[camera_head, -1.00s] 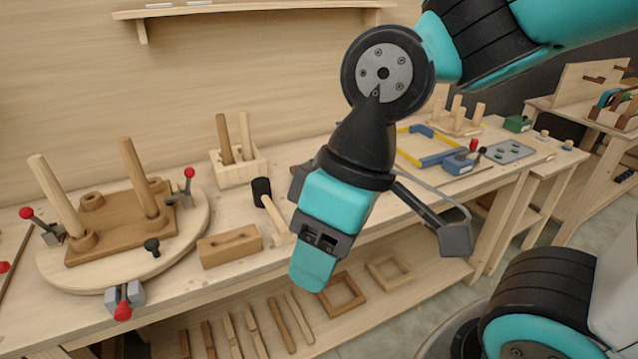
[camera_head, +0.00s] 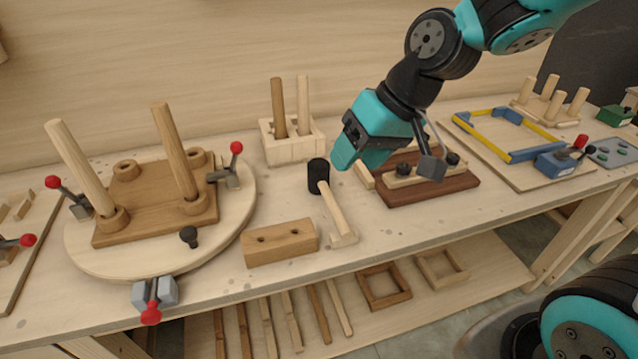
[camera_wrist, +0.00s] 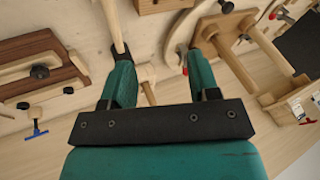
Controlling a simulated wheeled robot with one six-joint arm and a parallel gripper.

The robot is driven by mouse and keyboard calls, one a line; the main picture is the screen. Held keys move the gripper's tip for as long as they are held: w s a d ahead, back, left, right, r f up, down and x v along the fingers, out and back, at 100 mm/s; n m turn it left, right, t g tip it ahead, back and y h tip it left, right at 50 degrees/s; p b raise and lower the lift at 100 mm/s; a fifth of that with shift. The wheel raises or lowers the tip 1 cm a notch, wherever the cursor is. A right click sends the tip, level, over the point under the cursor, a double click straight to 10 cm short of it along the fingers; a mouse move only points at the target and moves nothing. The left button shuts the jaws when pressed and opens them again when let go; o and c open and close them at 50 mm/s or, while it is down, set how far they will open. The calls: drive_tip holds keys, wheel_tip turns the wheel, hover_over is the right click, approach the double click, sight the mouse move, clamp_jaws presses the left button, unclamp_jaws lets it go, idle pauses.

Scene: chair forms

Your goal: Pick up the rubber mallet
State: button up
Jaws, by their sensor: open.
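The rubber mallet lies on the workbench in the head view, with a black head (camera_head: 318,176) and a pale wooden handle (camera_head: 337,212) running toward the front edge. My gripper (camera_head: 346,152) is open and empty, just above and to the right of the mallet's head, apart from it in the picture. In the wrist view the teal fingers (camera_wrist: 158,55) are spread. The mallet's handle (camera_wrist: 112,25) shows beyond the left finger's tip there, and its black head is mostly hidden by that finger.
A holed wooden block (camera_head: 280,243) lies left of the handle. A round board (camera_head: 100,262) with pegs and red-knobbed clamps stands further left. A peg box (camera_head: 292,146) is behind. A dark-based jig (camera_head: 430,188) with black knobs is close on the right.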

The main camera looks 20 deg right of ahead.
drive_tip(key=w+d+f+m+t+b, duration=0.2)
drive_tip(key=w+d+f+m, duration=0.1)
drive_tip(key=w+d+f, duration=0.55)
drive_tip(key=p, duration=0.2)
approach(330, 191)
drive_tip(key=shift+h, duration=0.3)
drive_tip(key=x, duration=0.5)
drive_tip(key=shift+s+a+f, duration=0.1)
drive_tip(key=shift+s+a, duration=0.05)
drive_tip(key=shift+a, duration=0.2)
drive_tip(key=shift+p+x, duration=1.15)
drive_tip(key=shift+x, duration=1.85)
drive_tip(key=shift+c, duration=0.2)
clamp_jaws()
